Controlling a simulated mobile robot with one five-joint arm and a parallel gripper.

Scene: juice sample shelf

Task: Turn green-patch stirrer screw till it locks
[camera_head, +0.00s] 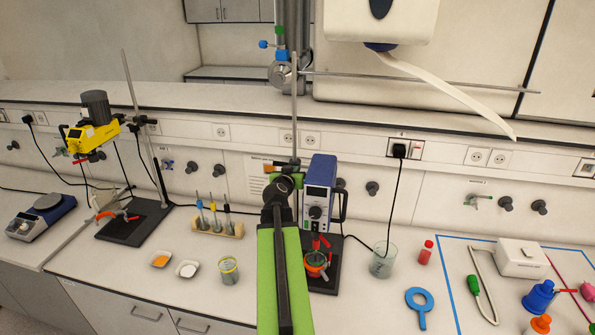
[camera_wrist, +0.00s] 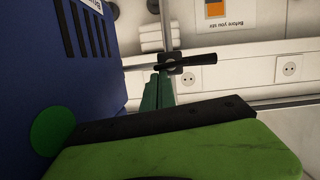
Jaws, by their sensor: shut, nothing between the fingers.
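The stirrer with the green patch is the blue motor box (camera_head: 319,185) on a stand right of my arm. In the wrist view its blue side (camera_wrist: 35,60) fills the left, with the round green patch (camera_wrist: 52,130). A black screw with a bar handle (camera_wrist: 198,60) crosses the stand rod beside the box. My gripper (camera_wrist: 160,80) shows as dark green fingers, shut and empty, with the tips close to the screw's hub. I cannot tell whether they touch it. In the head view my wrist hides part of the clamp, and the gripper (camera_head: 290,180) is partly covered.
A yellow stirrer (camera_head: 90,135) hangs on another stand at the left. A pipette rack (camera_head: 218,228), a glass beaker (camera_head: 383,262) and a red-capped bottle (camera_head: 425,253) stand on the bench. A pot (camera_head: 316,262) with red clips sits below the blue stirrer. A black cable hangs to its right.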

